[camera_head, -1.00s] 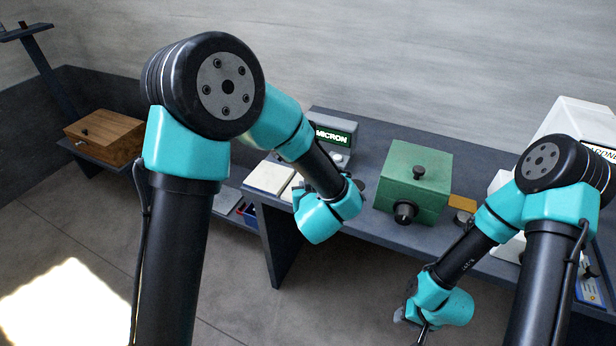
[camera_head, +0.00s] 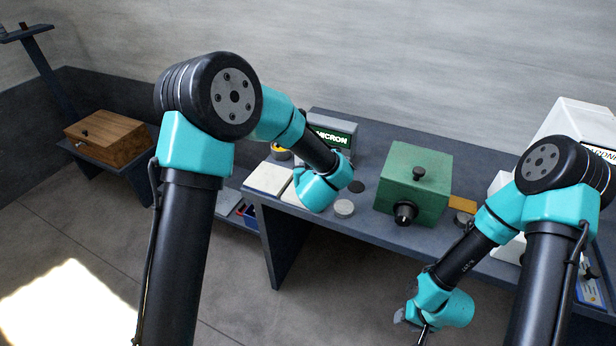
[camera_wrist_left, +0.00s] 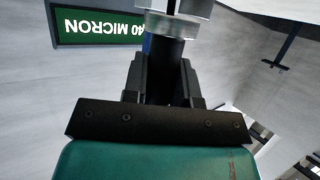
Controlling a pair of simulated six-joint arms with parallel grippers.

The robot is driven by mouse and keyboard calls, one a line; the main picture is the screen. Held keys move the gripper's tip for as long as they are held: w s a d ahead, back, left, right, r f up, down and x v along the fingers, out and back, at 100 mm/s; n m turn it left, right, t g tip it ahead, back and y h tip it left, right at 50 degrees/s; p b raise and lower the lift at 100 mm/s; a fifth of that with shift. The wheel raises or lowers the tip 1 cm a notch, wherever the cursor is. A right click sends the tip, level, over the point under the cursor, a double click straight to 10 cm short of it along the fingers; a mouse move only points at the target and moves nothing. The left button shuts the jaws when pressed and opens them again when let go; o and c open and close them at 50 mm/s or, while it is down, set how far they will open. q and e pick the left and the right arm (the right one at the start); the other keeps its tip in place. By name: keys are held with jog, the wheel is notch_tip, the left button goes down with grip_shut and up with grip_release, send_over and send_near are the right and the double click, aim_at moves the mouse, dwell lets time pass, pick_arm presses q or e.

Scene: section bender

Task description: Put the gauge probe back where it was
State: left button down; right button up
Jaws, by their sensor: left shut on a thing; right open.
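The left gripper (camera_wrist_left: 166,62) is shut on a silver cylindrical piece, which looks like the gauge probe (camera_wrist_left: 178,12), at the top edge of the left wrist view. Only part of the probe shows there. In the head view my left wrist hides the gripper and the probe. That wrist is over the table, in front of the gauge box with its green MICRON display (camera_head: 332,137). The display also shows upside down in the left wrist view (camera_wrist_left: 98,25). My right gripper (camera_head: 412,322) is open, low in front of the table, partly hidden by its wrist.
A green box with black knobs (camera_head: 420,175) stands right of the left wrist. A grey disc (camera_head: 344,208) and a dark disc (camera_head: 357,187) lie between them. White pads (camera_head: 268,178) lie at the table's left end. A wooden box (camera_head: 105,137) stands far left.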

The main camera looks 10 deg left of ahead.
pick_arm(q)
jog(key=shift+s+f, duration=0.15)
jog(key=shift+f, duration=1.35)
jog(key=shift+f, duration=0.2)
jog(key=c, duration=0.9)
grip_release()
jog(key=shift+s+d, duration=0.1)
jog(key=v, duration=1.7)
jog(key=shift+s+a, duration=0.25)
